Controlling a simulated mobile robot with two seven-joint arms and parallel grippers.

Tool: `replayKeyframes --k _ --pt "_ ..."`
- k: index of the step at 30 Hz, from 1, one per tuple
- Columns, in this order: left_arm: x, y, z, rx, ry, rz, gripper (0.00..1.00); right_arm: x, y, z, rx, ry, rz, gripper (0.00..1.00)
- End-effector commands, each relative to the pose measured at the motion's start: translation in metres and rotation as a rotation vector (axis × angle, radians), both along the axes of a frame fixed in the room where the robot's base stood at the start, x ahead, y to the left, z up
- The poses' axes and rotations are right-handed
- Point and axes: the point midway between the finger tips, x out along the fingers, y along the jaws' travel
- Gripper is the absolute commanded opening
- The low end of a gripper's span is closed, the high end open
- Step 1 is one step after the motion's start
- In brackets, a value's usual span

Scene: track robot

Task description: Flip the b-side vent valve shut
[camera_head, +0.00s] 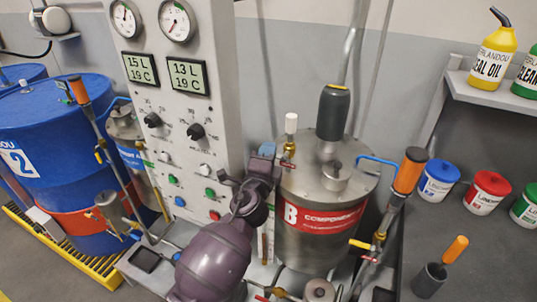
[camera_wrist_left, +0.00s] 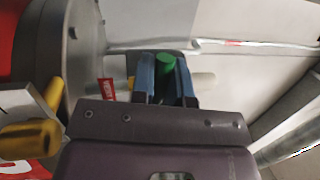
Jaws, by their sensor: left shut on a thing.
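The steel B tank (camera_head: 318,183) with its red band stands right of the control panel. Its vent fitting, with a white cylinder (camera_head: 290,124) and brass and red parts, rises at the lid's left edge. My left gripper (camera_head: 267,150), on a purple wrist, is beside this fitting, between panel and tank. In the left wrist view its blue fingers (camera_wrist_left: 166,75) are shut on a green handle (camera_wrist_left: 166,63), apparently the vent valve's. A small red tag (camera_wrist_left: 106,90) is beside the fingers. The handle is hidden in the head view, and its exact angle is unclear. My right gripper is not in view.
The white control panel (camera_head: 222,110) with gauges and knobs stands close left of my gripper. A dark grey cylinder (camera_head: 333,112) tops the tank. An orange-handled wand (camera_head: 410,170) stands at right. Blue drums (camera_head: 70,125) stand at left; small cans are at far right.

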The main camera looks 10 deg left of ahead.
Motion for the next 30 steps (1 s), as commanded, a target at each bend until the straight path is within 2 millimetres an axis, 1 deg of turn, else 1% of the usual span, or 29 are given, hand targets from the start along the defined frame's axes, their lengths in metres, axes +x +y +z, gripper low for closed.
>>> replayKeyframes --k 1,4,13,14,18,19,26,30 --pt "0.0 0.0 -0.004 -0.031 0.007 0.0 0.0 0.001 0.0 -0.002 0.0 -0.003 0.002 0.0" --pt "0.0 0.0 -0.005 -0.07 0.016 0.0 0.0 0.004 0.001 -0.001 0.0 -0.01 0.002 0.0" --pt "0.0 0.0 -0.004 -0.081 0.018 0.0 0.0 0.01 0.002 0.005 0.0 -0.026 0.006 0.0" --pt "0.0 0.0 -0.004 -0.081 0.018 0.0 0.17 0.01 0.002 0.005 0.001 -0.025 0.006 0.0" --pt "0.0 0.0 -0.004 -0.08 0.018 0.0 0.39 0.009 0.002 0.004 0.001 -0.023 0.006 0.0" --pt "0.0 0.0 -0.004 -0.079 0.018 0.0 0.41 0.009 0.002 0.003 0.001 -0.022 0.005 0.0" --pt "0.0 0.0 -0.004 -0.078 0.017 0.0 0.41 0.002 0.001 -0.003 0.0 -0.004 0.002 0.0" --pt "-0.005 0.0 -0.005 -0.078 0.017 0.0 0.41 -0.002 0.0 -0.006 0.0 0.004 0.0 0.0"
